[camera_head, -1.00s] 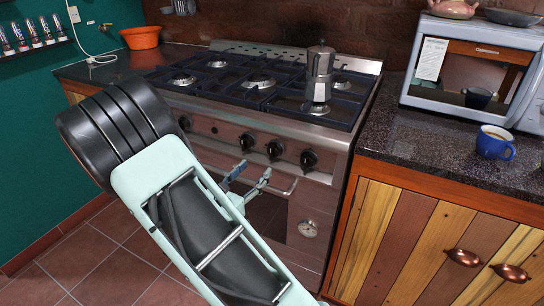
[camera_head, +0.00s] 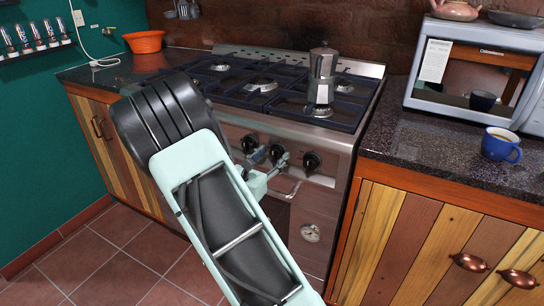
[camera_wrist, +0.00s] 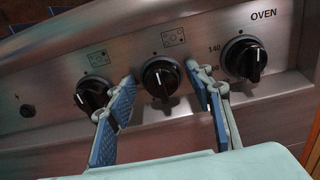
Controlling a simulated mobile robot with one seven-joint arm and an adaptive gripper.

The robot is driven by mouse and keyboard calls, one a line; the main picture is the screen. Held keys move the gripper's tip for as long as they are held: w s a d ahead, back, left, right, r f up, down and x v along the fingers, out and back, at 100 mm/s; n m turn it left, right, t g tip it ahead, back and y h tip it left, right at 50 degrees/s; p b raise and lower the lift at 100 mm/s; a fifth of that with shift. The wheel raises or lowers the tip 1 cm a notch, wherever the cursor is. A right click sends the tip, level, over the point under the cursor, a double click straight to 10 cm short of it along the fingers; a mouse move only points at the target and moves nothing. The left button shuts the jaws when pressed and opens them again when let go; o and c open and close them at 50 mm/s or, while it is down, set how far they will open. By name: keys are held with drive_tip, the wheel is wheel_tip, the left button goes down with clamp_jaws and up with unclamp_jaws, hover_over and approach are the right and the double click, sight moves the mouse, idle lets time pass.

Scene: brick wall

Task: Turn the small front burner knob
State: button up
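The stove's front panel (camera_wrist: 52,67) carries black knobs. In the wrist view, one knob (camera_wrist: 93,95) is at the left, a middle knob (camera_wrist: 161,78) has a burner icon above it, and the oven knob (camera_wrist: 245,59) is at the right. My gripper (camera_wrist: 160,74) is open, with one blue-padded finger on each side of the middle knob and visible gaps; contact cannot be confirmed. In the head view my gripper (camera_head: 269,158) is at the panel, near the middle knob (camera_head: 277,153) and left of the oven knob (camera_head: 311,161). My arm hides other knobs.
A moka pot (camera_head: 321,75) stands on the stove top. An oven handle (camera_head: 285,190) runs below the knobs. The counter (camera_head: 430,145) at right bears a microwave (camera_head: 465,70) and a blue mug (camera_head: 500,145). The floor in front is clear.

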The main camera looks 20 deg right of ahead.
drive_tip(key=c, duration=1)
drive_tip(key=shift+c, duration=0.3)
drive_tip(key=shift+r+n+p, duration=0.1)
drive_tip(key=shift+n+p, duration=0.2)
drive_tip(key=shift+p, duration=0.2)
drive_tip(key=shift+r+n+p, duration=0.1)
drive_tip(key=shift+n+p, duration=0.4)
drive_tip(key=shift+p, duration=0.35)
drive_tip(key=n+p, duration=0.3)
drive_tip(key=p, duration=0.1)
drive_tip(key=shift+w+a+r, duration=0.1)
drive_tip(key=shift+a, duration=0.05)
drive_tip(key=n+p, duration=0.9)
drive_tip(key=shift+w+a+f, duration=0.1)
drive_tip(key=shift+w+f, duration=0.1)
drive_tip(key=shift+f, duration=0.2)
drive_tip(key=shift+f+n+p, duration=0.15)
drive_tip(key=shift+n+p, duration=0.3)
drive_tip(key=shift+n, duration=0.55)
drive_tip(key=shift+f+n+p, duration=0.1)
drive_tip(key=shift+n+p, duration=0.35)
drive_tip(key=shift+n, duration=0.55)
